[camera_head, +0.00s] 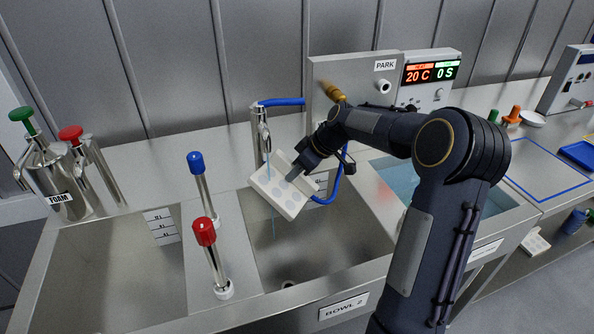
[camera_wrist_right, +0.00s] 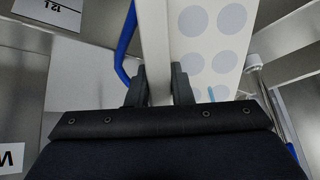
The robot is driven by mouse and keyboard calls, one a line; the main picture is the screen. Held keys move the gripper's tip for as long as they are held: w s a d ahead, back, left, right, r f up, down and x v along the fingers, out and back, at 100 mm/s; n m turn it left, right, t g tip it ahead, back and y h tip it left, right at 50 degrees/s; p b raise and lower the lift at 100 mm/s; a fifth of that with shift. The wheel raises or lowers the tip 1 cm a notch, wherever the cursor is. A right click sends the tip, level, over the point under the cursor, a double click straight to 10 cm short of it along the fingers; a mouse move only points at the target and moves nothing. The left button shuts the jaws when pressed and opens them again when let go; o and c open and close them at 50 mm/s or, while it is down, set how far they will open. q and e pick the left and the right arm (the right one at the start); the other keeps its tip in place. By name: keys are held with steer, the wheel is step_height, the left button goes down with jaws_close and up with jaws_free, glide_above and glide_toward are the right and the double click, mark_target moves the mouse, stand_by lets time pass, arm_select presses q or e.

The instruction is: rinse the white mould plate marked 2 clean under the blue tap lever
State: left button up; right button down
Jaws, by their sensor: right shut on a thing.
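The white mould plate (camera_head: 268,190) is tilted in the air above the right-hand sink bowl (camera_head: 335,262), below the steel tap (camera_head: 260,135). A thin blue water stream runs down at the plate and shows again below it. Grey-blue round spots show on the plate; I cannot read a 2 on it. My right gripper (camera_head: 300,174) is shut on the plate's upper right edge. In the right wrist view, the fingers (camera_wrist_right: 158,88) pinch the plate's edge, and its spotted face (camera_wrist_right: 205,48) shows. A blue-topped lever (camera_head: 196,163) stands left of the bowl. My left gripper is not in view.
A red-topped lever (camera_head: 204,232) stands in front of the blue one. A blue hose (camera_head: 333,192) loops right of the plate. The left bowl (camera_head: 110,265) looks empty. A foam canister (camera_head: 55,180) stands far left. A steel panel marked PARK (camera_head: 345,75) stands behind my arm.

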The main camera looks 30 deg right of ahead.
steer(key=shift+s+a+b, duration=0.55)
steer(key=shift+s+a, duration=0.1)
steer(key=shift+a, duration=0.05)
steer(key=shift+w, duration=0.2)
stand_by(1.5)
steer(key=shift+w+a+p, duration=0.15)
steer(key=shift+w+p, duration=0.45)
steer(key=shift+w, duration=0.9)
steer(key=shift+w, duration=0.15)
stand_by(1.1)
steer(key=shift+s+d+r+b, duration=0.2)
steer(key=shift+s+d+b, duration=0.15)
steer(key=shift+s+d, duration=0.5)
steer(key=shift+s+d+r+b, duration=0.2)
steer(key=shift+s+d+b, duration=0.15)
steer(key=shift+s+d, duration=0.5)
steer(key=s+d+r+b, duration=0.1)
steer(key=s+d, duration=0.3)
steer(key=s, duration=0.1)
steer(key=shift+s+d+r, duration=0.15)
steer(key=shift+s+d, duration=0.1)
steer(key=shift+s, duration=0.1)
